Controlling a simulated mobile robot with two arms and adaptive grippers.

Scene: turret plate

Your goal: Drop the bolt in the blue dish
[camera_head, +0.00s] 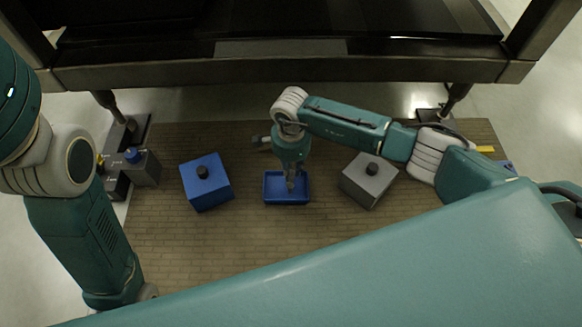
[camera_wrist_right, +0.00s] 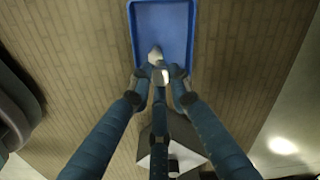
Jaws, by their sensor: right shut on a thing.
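The blue dish (camera_head: 271,200) is a shallow rectangular tray on the wooden floor, in the middle of the head view. It also fills the top centre of the right wrist view (camera_wrist_right: 181,18). My right gripper (camera_head: 291,182) points down over the dish. In the right wrist view its fingertips (camera_wrist_right: 162,77) are shut on the bolt (camera_wrist_right: 156,55), a small pale metal piece that overlaps the near end of the dish. Its height above the dish floor is hard to tell. My left arm comes down the left side of the head view; its gripper is out of view.
A blue box (camera_head: 208,188) with a black knob stands left of the dish, and a grey box (camera_head: 367,186) with a black knob stands right. Dark grey blocks (camera_head: 143,170) stand at the far left. A dark frame (camera_head: 280,72) crosses the back. The floor in front is clear.

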